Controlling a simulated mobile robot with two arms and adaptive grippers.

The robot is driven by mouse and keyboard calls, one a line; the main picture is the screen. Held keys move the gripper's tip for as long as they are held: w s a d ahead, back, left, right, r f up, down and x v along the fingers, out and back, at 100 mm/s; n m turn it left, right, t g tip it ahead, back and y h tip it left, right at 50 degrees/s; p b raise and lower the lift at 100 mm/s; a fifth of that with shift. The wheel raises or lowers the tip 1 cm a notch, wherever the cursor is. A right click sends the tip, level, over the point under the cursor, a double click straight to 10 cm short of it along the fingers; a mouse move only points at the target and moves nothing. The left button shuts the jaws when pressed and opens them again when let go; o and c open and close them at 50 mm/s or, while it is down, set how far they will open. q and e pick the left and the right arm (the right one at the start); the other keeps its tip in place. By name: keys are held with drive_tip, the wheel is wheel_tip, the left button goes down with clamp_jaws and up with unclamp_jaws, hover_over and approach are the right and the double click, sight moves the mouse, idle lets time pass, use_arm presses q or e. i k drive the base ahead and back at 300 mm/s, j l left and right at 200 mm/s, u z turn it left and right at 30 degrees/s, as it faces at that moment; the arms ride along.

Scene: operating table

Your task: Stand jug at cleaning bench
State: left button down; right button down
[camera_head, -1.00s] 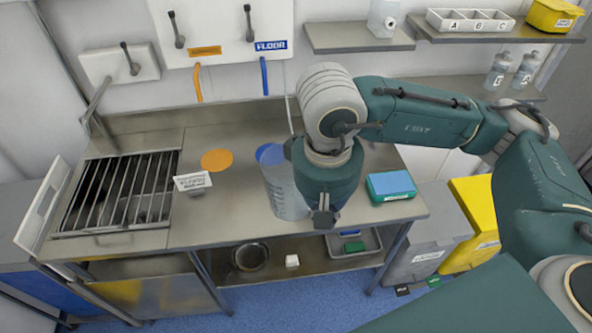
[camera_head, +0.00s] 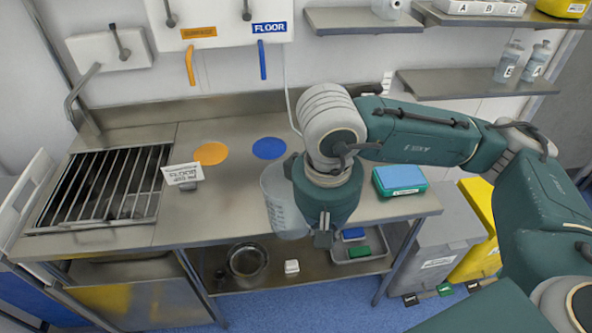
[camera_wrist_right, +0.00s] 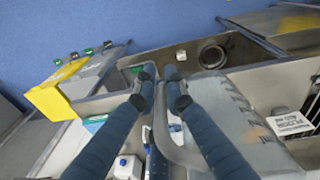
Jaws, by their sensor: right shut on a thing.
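The jug (camera_head: 282,202) is translucent grey and stands out over the front part of the steel bench (camera_head: 228,220), left of my right gripper (camera_head: 323,238). In the right wrist view, the jug (camera_wrist_right: 235,118) with its dark graduation marks is right of the fingers. My right gripper (camera_wrist_right: 161,82) is shut on the jug at its handle side, though the contact is partly hidden. I cannot tell whether the jug's base touches the bench. A blue disc (camera_head: 269,148) and an orange disc (camera_head: 210,153) lie bare on the bench. My left gripper is not in view.
A sink with a metal grating (camera_head: 105,188) is at the left, with a small sign (camera_head: 183,174) beside it. A teal box with a blue top (camera_head: 400,180) is at the right. The lower shelf holds a round pot (camera_head: 247,260) and a tray (camera_head: 360,250).

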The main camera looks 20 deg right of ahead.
sight(234, 194)
drive_tip(key=i+j, duration=0.9)
